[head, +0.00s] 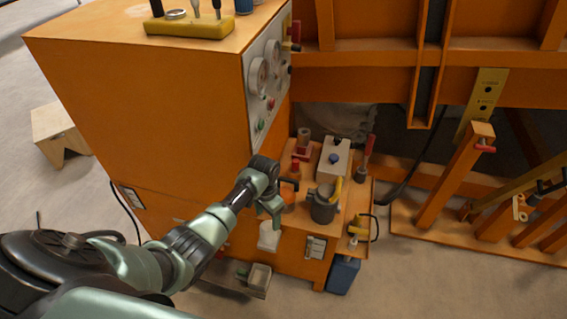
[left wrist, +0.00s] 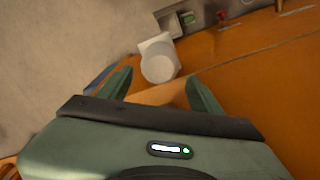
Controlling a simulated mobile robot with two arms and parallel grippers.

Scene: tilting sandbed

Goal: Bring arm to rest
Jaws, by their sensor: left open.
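My left arm comes in from the lower left in the head view and reaches to the front of the orange cabinet (head: 140,110). My left gripper (head: 272,210) points downward beside the small orange workbench (head: 345,225). In the left wrist view its two green fingers (left wrist: 160,92) stand wide apart, with nothing held between them. A white, round-faced object (left wrist: 158,66) lies beyond the fingertips, apart from them. My right gripper is in neither view.
The bench holds a grey mug-like container (head: 322,206), a white box with a blue knob (head: 333,158) and red-handled tools. A blue canister (head: 342,275) stands below it. A gauge panel (head: 265,85) is above my gripper. Orange frame posts (head: 452,178) stand at right.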

